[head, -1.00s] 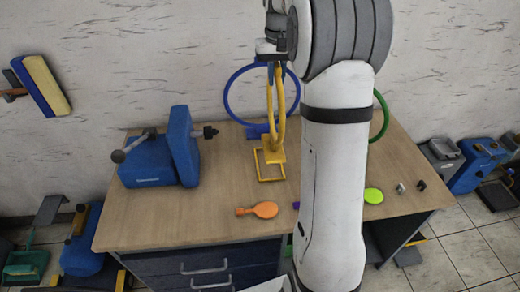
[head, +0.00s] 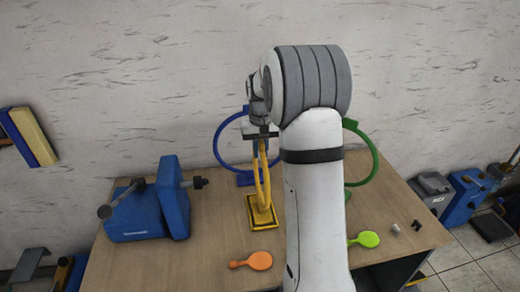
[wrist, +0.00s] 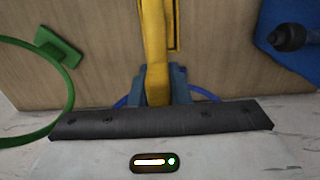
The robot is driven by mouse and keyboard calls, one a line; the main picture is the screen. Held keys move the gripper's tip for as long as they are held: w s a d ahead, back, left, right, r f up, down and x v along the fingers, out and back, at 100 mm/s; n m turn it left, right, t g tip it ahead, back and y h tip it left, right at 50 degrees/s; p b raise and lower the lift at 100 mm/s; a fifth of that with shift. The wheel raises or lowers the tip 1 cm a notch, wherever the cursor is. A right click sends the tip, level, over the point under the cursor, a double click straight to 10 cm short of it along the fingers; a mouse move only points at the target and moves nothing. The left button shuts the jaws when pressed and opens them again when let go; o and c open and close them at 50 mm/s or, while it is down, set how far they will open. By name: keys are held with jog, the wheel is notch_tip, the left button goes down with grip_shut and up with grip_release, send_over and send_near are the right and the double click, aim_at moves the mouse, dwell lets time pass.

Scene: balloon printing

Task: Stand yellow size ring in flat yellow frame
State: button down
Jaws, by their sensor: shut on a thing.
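The yellow size ring (head: 267,186) stands roughly upright on its flat foot, seen almost edge-on in the head view. The foot is at the flat yellow frame (head: 265,228) on the table and appears to lie within its outline; I cannot tell whether it is fully seated. My gripper (head: 261,137) is shut on the top of the ring, above the frame. In the wrist view the ring (wrist: 156,50) runs up from between my fingers (wrist: 160,85), and part of the frame shows behind it (wrist: 176,28).
A blue ring (head: 222,133) stands behind mine and a green ring (head: 373,155) to the right. A blue machine (head: 150,210) is at left. Orange (head: 258,261) and green (head: 365,239) balloon-shaped pieces lie in front. Bare tabletop lies left of the frame.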

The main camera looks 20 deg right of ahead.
jog(key=shift+s, duration=0.1)
jog(key=shift+f, duration=0.15)
jog(key=c, duration=1.4)
grip_release()
jog(key=shift+o, duration=0.2)
